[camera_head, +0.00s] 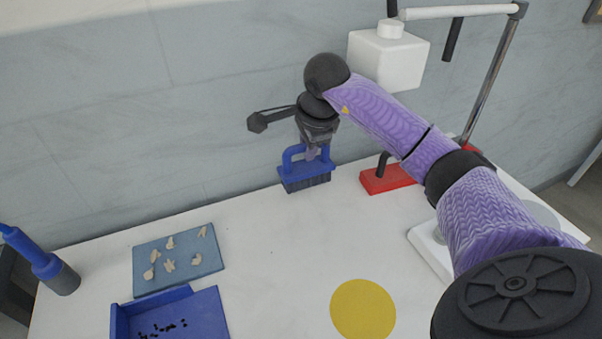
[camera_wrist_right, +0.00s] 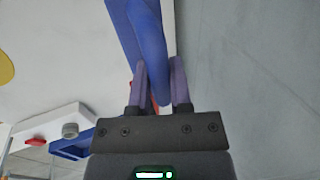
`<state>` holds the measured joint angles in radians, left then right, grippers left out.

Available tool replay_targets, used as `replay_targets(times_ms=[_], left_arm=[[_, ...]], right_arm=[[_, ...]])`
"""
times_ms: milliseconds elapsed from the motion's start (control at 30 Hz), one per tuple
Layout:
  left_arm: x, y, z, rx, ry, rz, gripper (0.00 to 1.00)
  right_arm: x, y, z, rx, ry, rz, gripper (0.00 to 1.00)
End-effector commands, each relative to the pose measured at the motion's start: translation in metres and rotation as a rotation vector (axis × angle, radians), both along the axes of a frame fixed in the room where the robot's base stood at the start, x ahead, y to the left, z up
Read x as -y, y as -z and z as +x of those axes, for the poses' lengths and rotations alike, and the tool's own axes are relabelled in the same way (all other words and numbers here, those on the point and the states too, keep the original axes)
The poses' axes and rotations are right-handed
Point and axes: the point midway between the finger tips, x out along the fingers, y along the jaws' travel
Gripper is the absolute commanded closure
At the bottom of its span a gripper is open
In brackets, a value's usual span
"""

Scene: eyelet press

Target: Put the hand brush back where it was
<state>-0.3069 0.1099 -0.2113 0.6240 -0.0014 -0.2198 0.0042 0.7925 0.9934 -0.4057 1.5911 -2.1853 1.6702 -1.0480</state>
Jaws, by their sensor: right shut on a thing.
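A blue hand brush (camera_head: 304,178) with dark bristles is upright at the back of the white table, close to the wall. My right gripper (camera_head: 313,153) comes down from above and is shut on its handle. In the right wrist view the two fingers of the gripper (camera_wrist_right: 160,85) close on the blue handle (camera_wrist_right: 147,40). I cannot tell whether the bristles touch the table. My left gripper does not show in either view.
A red block (camera_head: 388,180) belonging to the press stands right of the brush. A blue mat (camera_head: 207,262) with beige pieces, a blue dustpan (camera_head: 212,315) with black bits and a yellow disc (camera_head: 362,309) lie nearer. A blue-handled tool (camera_head: 40,262) stands at the left edge.

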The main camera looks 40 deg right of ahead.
Motion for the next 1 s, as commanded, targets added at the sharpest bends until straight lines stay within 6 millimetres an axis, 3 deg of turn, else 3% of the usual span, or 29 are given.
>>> replay_targets(times_ms=[33, 300, 633, 667, 800, 1000], left_arm=[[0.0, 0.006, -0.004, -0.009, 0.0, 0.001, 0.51], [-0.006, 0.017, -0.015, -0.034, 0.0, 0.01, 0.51], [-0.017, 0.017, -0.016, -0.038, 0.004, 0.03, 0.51], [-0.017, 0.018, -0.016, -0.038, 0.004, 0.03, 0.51], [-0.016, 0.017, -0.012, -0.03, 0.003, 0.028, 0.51], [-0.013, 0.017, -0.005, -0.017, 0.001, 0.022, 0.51]], right_arm=[[0.0, 0.014, 0.0, -0.004, -0.001, 0.001, 1.0], [-0.001, 0.058, 0.0, -0.003, -0.003, 0.002, 1.0], [0.0, 0.062, 0.0, 0.002, -0.005, -0.001, 1.0], [0.0, 0.063, 0.0, 0.002, -0.005, -0.001, 0.73], [-0.001, 0.061, 0.0, 0.002, -0.005, 0.0, 0.43], [-0.001, 0.061, 0.0, 0.001, -0.005, 0.0, 0.4]])
